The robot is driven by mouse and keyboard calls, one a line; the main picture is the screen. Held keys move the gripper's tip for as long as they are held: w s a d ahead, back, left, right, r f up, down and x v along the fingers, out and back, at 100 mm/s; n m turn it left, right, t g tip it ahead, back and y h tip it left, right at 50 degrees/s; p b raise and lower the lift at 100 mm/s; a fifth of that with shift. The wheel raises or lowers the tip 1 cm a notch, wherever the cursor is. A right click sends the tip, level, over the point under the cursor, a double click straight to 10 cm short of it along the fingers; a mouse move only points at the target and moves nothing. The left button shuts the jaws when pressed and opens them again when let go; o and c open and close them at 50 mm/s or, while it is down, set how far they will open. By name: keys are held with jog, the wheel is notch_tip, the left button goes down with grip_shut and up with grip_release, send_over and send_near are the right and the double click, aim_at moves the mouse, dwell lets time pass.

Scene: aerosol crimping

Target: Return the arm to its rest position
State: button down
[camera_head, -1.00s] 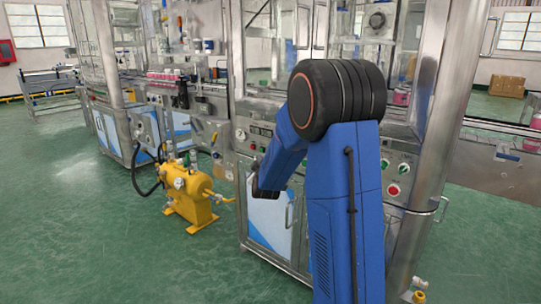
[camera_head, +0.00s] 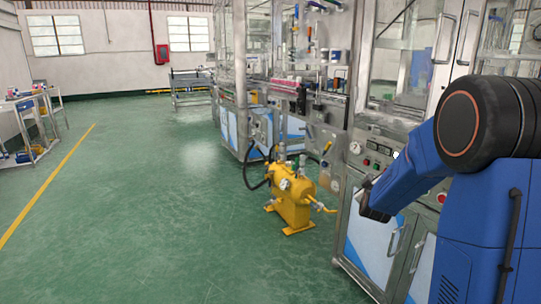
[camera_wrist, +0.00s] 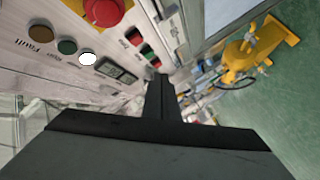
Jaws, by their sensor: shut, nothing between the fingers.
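My blue arm (camera_head: 475,235) with its black joint (camera_head: 490,120) fills the right side of the head view. Its forearm slopes down to the left. My gripper (camera_head: 374,205) is small and dark at the forearm's end, in front of the machine's lower panel in the picture. In the wrist view my gripper (camera_wrist: 160,88) is shut and empty, its dark fingers together. The control panel (camera_wrist: 110,50) lies beyond the fingers in that view; I cannot tell the exact gap.
The crimping machine (camera_head: 375,240) stands close behind my arm. A yellow tank (camera_head: 292,202) with hoses stands on the floor to its left and also shows in the wrist view (camera_wrist: 245,55). Green floor (camera_head: 150,190) is open on the left. A cart (camera_head: 38,125) stands far left.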

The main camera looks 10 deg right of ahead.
jog(key=s+a+r+m+g+y, duration=0.1)
jog(key=s+a+g+y, duration=0.15)
jog(key=s+a, duration=0.6)
jog(key=s+a+r+m+g+y, duration=0.1)
jog(key=s+a+r+g+y, duration=0.15)
jog(key=s+a, duration=0.6)
jog(key=s+a+f+m+g, duration=0.1)
jog(key=s+f+g, duration=0.1)
jog(key=s, duration=1.4)
jog(key=s+a+f+m+g+y, duration=0.1)
jog(key=s+a+f+g, duration=0.1)
jog(key=s, duration=1.5)
notch_tip(320, 180, down, 2)
jog(key=shift+f+m+g+y, duration=0.1)
jog(key=shift+m+g+y, duration=0.25)
jog(key=shift+g, duration=0.45)
jog(key=shift+d, duration=0.15)
